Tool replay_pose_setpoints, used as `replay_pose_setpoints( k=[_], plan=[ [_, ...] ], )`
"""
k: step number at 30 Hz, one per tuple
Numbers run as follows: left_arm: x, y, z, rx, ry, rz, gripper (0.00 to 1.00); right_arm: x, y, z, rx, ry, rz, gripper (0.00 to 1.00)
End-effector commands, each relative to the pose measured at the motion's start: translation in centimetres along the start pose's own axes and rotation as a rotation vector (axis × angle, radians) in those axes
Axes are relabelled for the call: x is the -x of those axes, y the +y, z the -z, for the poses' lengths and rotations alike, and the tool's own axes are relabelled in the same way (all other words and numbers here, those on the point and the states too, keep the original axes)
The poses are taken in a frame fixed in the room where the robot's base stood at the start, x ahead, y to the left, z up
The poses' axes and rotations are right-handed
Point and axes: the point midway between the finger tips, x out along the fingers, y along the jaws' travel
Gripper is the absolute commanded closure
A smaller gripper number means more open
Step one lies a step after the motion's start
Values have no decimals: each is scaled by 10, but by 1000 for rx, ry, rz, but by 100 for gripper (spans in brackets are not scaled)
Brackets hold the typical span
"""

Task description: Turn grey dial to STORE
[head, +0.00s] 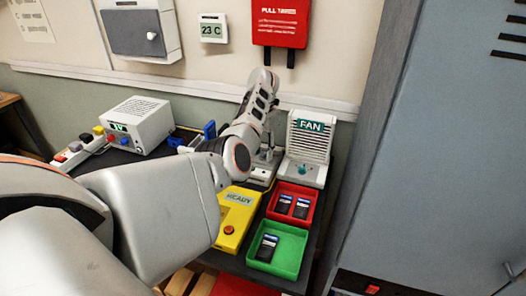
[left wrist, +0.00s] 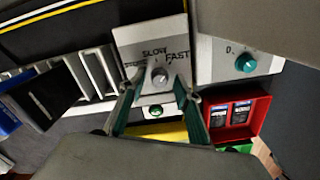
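The grey dial (left wrist: 160,76) sits on a pale panel (left wrist: 150,38) in the left wrist view. The panel reads SLOW above the dial, FAST to its right, and a partly covered word to its left. Which word the dial points to is too small to tell. My left gripper (left wrist: 157,84) is open, its two green-padded fingers on either side of the dial. Whether they touch it I cannot tell. In the head view my own arm hides most of the dial's device (head: 262,172). My right gripper is in neither view.
The FAN unit (head: 309,148) with a teal knob (left wrist: 246,63) stands just right. Nearer are a red tray (head: 274,214) and a green tray (head: 255,262), both holding phone-like items, and a yellow box (head: 228,243). A blue-and-black rack (left wrist: 40,95) is left. A tall grey cabinet (head: 440,130) bounds the right.

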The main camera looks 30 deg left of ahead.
Motion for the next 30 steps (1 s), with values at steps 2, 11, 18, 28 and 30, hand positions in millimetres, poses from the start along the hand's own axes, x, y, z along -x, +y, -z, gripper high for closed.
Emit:
replay_pose_setpoints(
  k=[2,11,18,28,30],
  plan=[
    [0,0,0,0,0,0,92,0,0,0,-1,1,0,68],
    [0,0,0,9,0,0,100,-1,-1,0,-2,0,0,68],
    [-1,0,0,89,0,1,100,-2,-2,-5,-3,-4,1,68],
    [-2,-1,0,355,0,2,100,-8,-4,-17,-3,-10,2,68],
    [-2,-1,-1,421,0,2,100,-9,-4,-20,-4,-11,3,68]
  ],
)
